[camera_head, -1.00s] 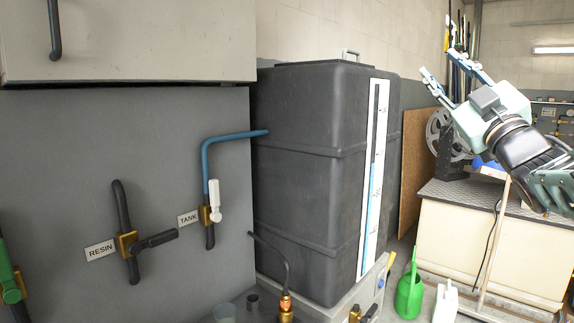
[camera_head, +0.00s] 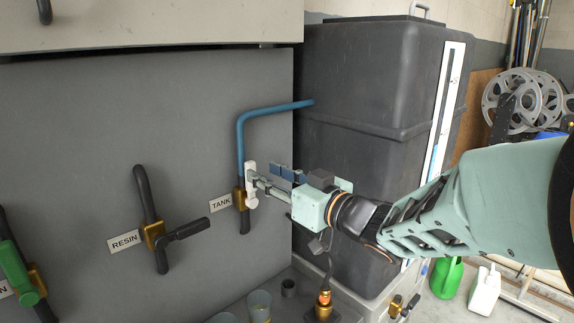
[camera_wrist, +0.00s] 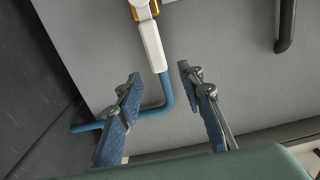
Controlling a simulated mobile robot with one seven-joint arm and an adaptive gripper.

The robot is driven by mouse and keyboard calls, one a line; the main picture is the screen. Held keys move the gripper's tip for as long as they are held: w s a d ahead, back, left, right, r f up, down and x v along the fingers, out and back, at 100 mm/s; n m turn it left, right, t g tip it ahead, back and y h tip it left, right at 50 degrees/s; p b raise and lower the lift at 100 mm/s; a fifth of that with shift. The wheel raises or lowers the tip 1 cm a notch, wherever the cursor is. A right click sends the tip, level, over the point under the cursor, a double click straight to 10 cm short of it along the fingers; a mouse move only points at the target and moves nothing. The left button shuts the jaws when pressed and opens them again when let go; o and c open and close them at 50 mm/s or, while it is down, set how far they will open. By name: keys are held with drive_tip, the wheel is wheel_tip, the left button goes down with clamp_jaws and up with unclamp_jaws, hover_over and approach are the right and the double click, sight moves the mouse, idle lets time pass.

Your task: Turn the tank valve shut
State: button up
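The tank valve has a brass body (camera_head: 239,198) on a pipe that is blue above and dark below, next to the TANK label (camera_head: 221,202). Its white lever (camera_head: 251,178) stands upright, in line with the pipe. In the wrist view the white lever (camera_wrist: 152,45) runs along the blue pipe (camera_wrist: 166,90), just beyond the gap between my fingertips. My gripper (camera_head: 262,178) is at the lever from the right, partly covering it. In the wrist view my gripper (camera_wrist: 159,72) is open, with nothing between its pads. I cannot tell whether a finger touches the lever.
The RESIN valve (camera_head: 155,235) with a black lever is left of the TANK label. A green-handled valve (camera_head: 18,272) is at far left. The dark tank (camera_head: 350,80) stands behind my arm. Cups (camera_head: 258,303) and a brass fitting (camera_head: 324,300) are below.

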sight(253, 166)
drive_tip(key=x, duration=0.6)
drive_tip(key=shift+w+a, duration=0.2)
drive_tip(key=shift+w, duration=0.1)
clamp_jaws()
